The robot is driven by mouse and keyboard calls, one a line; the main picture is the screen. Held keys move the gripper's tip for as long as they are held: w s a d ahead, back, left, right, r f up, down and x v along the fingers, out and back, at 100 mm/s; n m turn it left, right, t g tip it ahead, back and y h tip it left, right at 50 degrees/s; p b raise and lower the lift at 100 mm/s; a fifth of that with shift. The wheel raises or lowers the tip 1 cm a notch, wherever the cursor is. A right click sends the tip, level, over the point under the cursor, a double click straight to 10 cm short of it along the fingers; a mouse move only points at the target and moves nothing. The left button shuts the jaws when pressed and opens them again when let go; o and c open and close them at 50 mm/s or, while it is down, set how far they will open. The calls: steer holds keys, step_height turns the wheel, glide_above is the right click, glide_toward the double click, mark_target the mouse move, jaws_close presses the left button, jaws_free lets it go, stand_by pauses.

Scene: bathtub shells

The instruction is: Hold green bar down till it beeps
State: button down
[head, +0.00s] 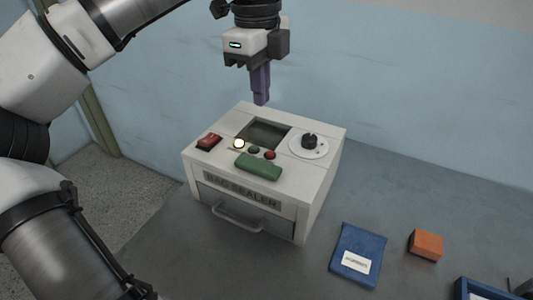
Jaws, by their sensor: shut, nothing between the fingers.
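The bag sealer (310,205) is a white box with a handle on its front, standing on the grey table. The green bar (258,167) lies along the front part of its sloped top, and nothing touches it. My gripper (261,103) is shut and empty, pointing down. In the head view its fingertips appear above the back of the sealer, behind the green bar and apart from it.
The sealer's top also has a red switch (209,141), a lit pale button (239,144), a dark window (265,133) and a black knob (309,142). A blue pouch (358,252), an orange block (426,244) and a blue tray (475,288) lie at right.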

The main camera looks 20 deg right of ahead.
mark_target(259, 164)
steer(key=shift+w+a, duration=0.1)
steer(key=shift+a, duration=0.15)
steer(key=shift+f, duration=0.1)
step_height(259, 164, down, 14)
steer(key=p, duration=0.2)
steer(key=shift+p, duration=0.35)
stand_by(0.3)
